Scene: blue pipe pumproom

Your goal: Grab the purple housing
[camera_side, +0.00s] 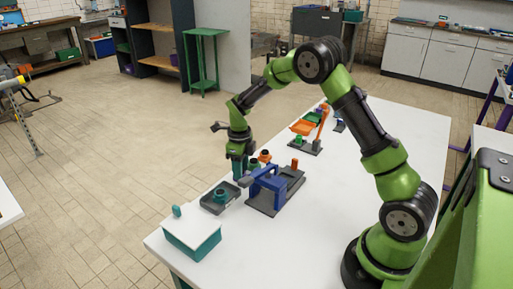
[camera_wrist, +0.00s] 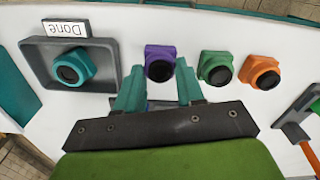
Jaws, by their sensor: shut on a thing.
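The purple housing (camera_wrist: 160,52), with a dark round opening, stands between the two teal fingers of my gripper (camera_wrist: 160,74) in the wrist view. The jaws are shut on it. In the side view my gripper (camera_side: 240,170) is low over the white table, and the purple housing is hidden there. A green housing (camera_wrist: 207,60) and an orange housing (camera_wrist: 253,65) stand to its right in the wrist view. A teal housing (camera_wrist: 92,60) sits in a grey tray (camera_wrist: 37,72) marked by a "Done" sign (camera_wrist: 66,28), left of my gripper.
A blue fixture on a dark base (camera_side: 262,205) stands close to the right of my gripper. An orange scoop-like part on a stand (camera_side: 303,127) is farther back. A teal box with a white lid (camera_side: 192,230) is at the front. The table's right side is clear.

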